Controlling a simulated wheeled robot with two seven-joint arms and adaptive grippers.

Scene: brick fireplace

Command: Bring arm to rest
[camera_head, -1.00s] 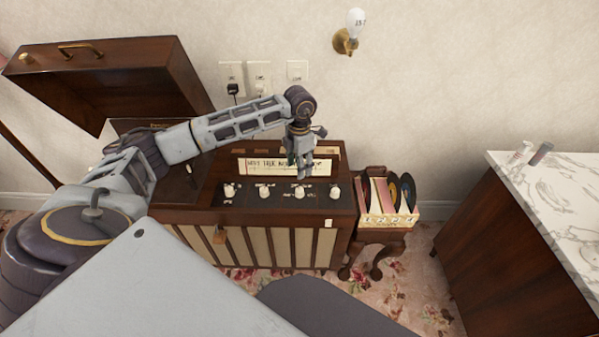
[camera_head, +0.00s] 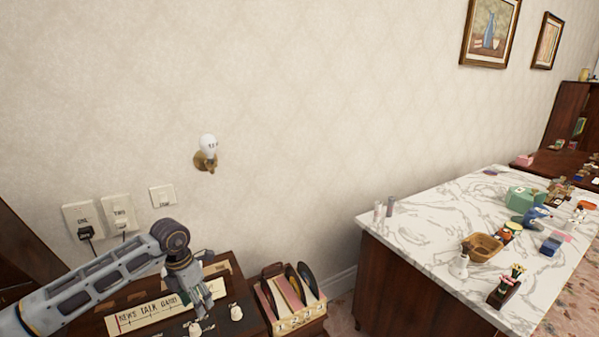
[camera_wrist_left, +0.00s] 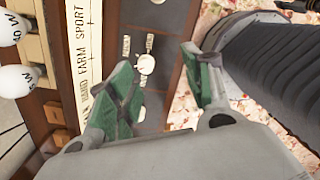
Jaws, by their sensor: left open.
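My left arm comes in from the lower left in the head view. Its gripper (camera_head: 201,296) points down over the front panel of a wooden radio cabinet (camera_head: 240,292). In the left wrist view the two green-padded fingers (camera_wrist_left: 165,92) stand apart with nothing between them. Below them are the radio's dial strip (camera_wrist_left: 88,50) and a white knob (camera_wrist_left: 146,64). I cannot tell from these views whether the fingers touch the panel. My right gripper is not in view.
A record crate (camera_head: 291,304) stands right of the radio. A marble-topped counter (camera_head: 425,226) with several small objects, including a basket (camera_head: 482,247), fills the right. A bulb (camera_head: 208,146), outlets (camera_head: 101,219) and a switch (camera_head: 163,196) are on the wall.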

